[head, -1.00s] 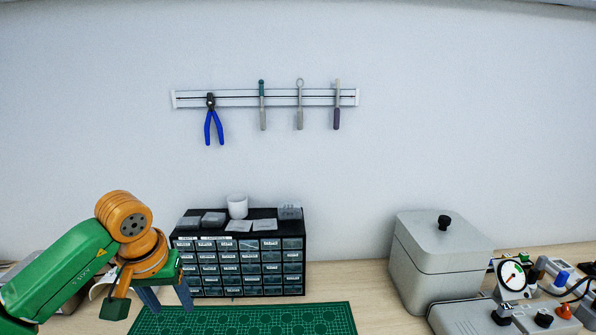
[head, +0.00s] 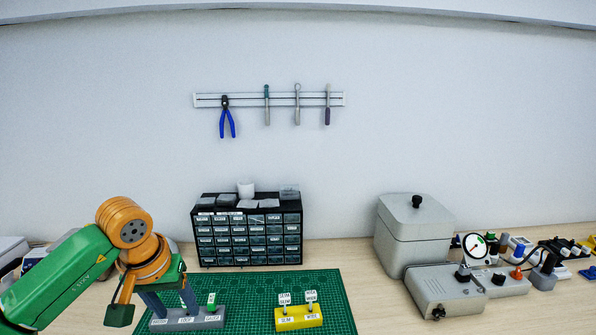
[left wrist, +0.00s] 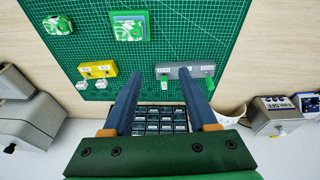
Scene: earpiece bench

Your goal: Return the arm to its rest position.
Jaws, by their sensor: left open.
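My left arm comes in from the left in the head view. Its gripper (head: 170,303) is open, with the blue-grey fingers spread and nothing between them. In the head view the fingers overlap the labelled grey block (head: 187,320); whether they touch it I cannot tell. The left wrist view shows the same open fingers (left wrist: 163,75) with the grey block (left wrist: 197,71) near the tip of the right-hand finger. A green piece (head: 212,299) stands on the grey block. My right gripper is not in view.
A yellow block (head: 298,318) with white tags stands on the green mat (head: 248,285). A drawer cabinet (head: 249,229) stands behind. A grey lidded box (head: 414,232) and bench devices (head: 442,287) fill the right. Two green-and-white items (left wrist: 129,29) show in the wrist view.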

